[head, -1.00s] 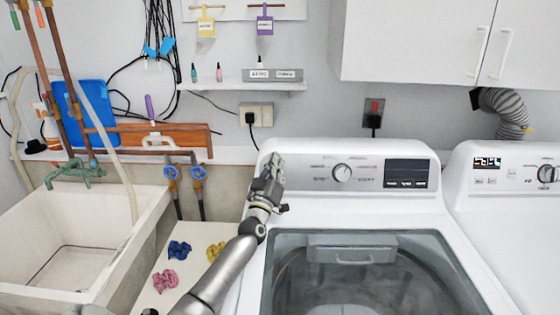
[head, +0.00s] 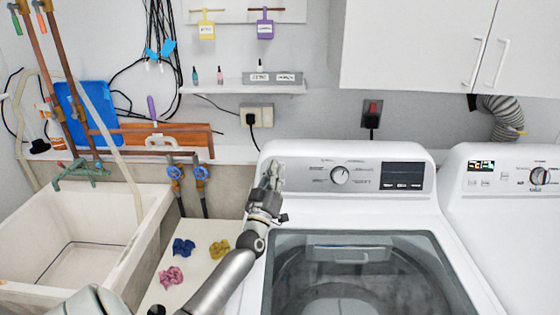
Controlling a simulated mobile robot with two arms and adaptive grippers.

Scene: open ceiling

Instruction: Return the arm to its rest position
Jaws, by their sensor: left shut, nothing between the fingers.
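My left gripper (head: 272,176) is in the middle of the head view, at the left end of the washing machine's control panel. It is shut and empty, with its fingers pointing up and away. My left arm reaches up to it from the bottom of the picture, passing over the washer's left edge and the white counter. My right gripper is not in the picture.
The white washing machine (head: 450,255) has a dark glass lid and a knob (head: 340,175). Blue (head: 183,248), pink (head: 171,276) and yellow (head: 219,249) cloths lie on the counter (head: 205,272). A sink (head: 150,225) stands left; a shelf (head: 225,89) hangs above.

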